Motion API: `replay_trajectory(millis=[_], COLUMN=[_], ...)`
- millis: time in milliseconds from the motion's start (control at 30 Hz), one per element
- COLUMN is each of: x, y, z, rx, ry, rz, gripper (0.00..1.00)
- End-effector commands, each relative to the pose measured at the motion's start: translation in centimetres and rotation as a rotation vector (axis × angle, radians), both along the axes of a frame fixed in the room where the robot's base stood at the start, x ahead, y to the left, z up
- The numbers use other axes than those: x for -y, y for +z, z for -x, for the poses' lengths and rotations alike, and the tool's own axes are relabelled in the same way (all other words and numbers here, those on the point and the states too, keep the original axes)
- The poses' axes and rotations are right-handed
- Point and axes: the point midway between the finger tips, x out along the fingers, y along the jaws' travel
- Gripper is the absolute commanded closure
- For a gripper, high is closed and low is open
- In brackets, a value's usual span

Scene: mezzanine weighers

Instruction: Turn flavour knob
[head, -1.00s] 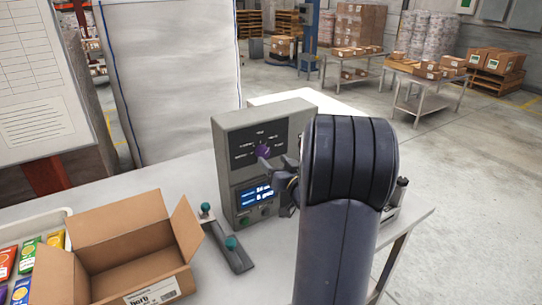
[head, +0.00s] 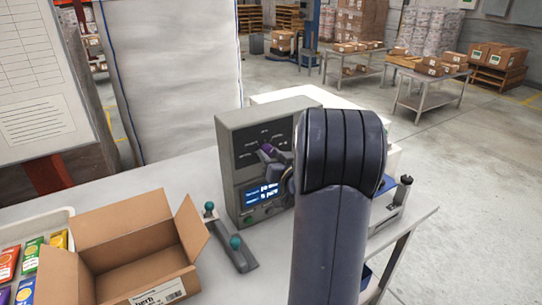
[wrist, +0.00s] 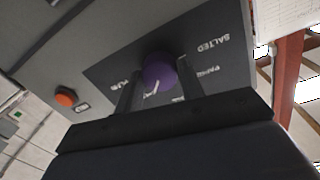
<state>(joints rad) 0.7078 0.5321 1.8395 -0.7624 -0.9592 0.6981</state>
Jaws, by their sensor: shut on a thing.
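The purple flavour knob (head: 266,149) sits on the dark dial plate of a grey control box (head: 228,150). My gripper (head: 274,157) is at the knob from the front right, partly hidden by my arm. In the wrist view the gripper's two dark fingers (wrist: 158,80) are shut on the purple knob (wrist: 158,68), one on each side. A white mark shows on the knob's face. Printed labels ring it; "SALTED" (wrist: 230,43) is readable, others are partly covered. A lit blue display (head: 263,192) is below the dial.
An orange button (wrist: 66,97) is on the box left of the dial in the wrist view. A tray of colourful packets (head: 20,262) is at far left.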

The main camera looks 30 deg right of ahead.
Motion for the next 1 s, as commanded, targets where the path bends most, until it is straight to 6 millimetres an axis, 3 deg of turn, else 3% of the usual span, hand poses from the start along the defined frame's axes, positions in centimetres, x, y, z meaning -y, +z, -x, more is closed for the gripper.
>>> replay_trajectory(millis=[467,1000], x=[0.01,0.04], y=[-0.39,-0.54], z=[0.00,0.02], rx=[-0.003,-0.027], ry=[0.000,-0.002], rz=[0.092,0.521], gripper=[0.86,0.86])
